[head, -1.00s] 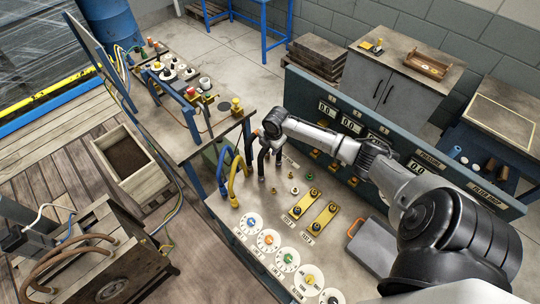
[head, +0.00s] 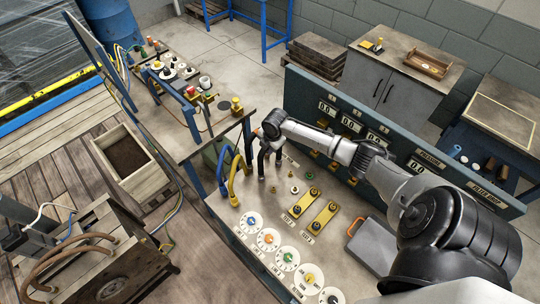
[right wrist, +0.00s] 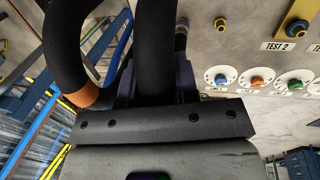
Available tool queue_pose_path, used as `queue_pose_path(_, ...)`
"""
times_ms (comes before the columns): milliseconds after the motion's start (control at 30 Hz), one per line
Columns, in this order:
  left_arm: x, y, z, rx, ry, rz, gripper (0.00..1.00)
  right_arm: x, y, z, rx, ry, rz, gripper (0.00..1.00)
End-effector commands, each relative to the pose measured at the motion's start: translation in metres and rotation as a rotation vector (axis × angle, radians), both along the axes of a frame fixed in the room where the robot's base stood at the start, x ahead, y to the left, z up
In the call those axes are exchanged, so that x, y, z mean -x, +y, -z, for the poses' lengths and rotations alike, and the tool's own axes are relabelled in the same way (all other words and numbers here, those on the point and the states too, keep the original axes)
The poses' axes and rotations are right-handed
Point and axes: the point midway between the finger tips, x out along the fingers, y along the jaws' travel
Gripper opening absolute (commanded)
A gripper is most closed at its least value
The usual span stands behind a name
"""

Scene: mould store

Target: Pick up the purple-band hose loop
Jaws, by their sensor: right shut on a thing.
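My right gripper (head: 270,136) reaches over the far left part of the panel bench and is shut on a black hose loop (head: 263,162). In the right wrist view the thick black hose (right wrist: 155,45) runs between the two dark fingers (right wrist: 155,88). A black hose with an orange band (right wrist: 85,97) curves just left of the fingers. No purple band shows clearly, so I cannot tell the held loop's band colour. In the head view the gripper hides the loop's top. My left gripper is not in view.
Yellow test blocks (head: 305,204), round dials (head: 269,239) and a grey case (head: 372,246) lie on the bench. An upright gauge panel (head: 436,176) borders its far side.

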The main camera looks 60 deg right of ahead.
Motion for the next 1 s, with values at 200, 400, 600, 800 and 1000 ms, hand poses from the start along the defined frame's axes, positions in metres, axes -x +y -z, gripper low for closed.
queue_pose_path(200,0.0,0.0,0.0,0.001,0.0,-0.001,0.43,0.0,0.0,-0.001,0.0,-0.001,-0.001,0.0)
queue_pose_path(400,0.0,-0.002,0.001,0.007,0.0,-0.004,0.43,-0.001,-0.001,-0.009,0.002,-0.003,-0.002,0.0)
queue_pose_path(600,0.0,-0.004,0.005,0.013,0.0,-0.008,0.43,-0.001,-0.001,-0.042,0.004,-0.004,-0.004,0.0)
queue_pose_path(800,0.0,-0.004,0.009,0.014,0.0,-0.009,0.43,-0.001,-0.001,-0.074,0.002,-0.004,-0.002,0.0)
queue_pose_path(1000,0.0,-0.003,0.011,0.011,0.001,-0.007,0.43,-0.001,0.0,-0.095,0.001,-0.003,-0.001,0.0)
